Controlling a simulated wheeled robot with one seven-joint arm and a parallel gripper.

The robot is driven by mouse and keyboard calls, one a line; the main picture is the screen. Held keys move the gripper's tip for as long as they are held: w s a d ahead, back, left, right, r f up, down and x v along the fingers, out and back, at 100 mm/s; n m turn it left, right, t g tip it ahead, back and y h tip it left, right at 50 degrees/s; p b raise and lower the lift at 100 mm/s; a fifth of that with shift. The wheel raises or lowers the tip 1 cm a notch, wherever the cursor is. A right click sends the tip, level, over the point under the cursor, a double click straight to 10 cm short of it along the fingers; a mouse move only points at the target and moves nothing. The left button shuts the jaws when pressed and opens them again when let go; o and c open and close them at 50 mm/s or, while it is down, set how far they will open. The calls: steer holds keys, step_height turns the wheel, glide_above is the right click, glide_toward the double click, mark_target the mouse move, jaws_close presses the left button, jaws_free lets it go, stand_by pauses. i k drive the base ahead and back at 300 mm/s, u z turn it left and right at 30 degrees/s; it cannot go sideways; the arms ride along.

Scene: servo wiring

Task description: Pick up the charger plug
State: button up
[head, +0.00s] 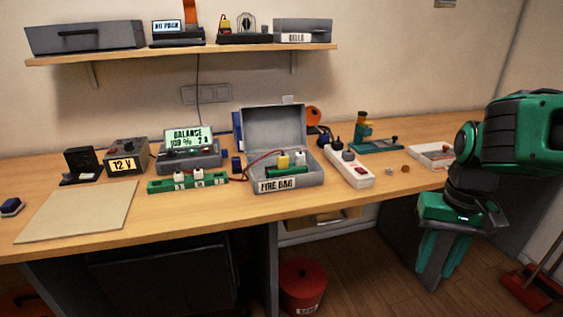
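A white power strip (362,179) lies on the bench right of the middle, with a red switch at its near end. A dark plug (337,146) and a grey plug (348,156) stand in it; which one is the charger plug I cannot tell at this size. My gripper (436,270) hangs at the right, fingers pointing down, in front of the bench edge and below the bench top. Its two green fingers are apart with nothing seen between them. It is well right of the power strip and touches nothing that I can see.
An open grey box labelled FIRE BAG (278,186) stands left of the strip. A balance charger (188,153) and a green board (187,184) are further left. A green stand (375,147) and a white tray (431,151) are behind right. A shelf (180,50) hangs above.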

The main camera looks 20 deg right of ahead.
mark_target(283, 160)
steer(key=i, duration=1)
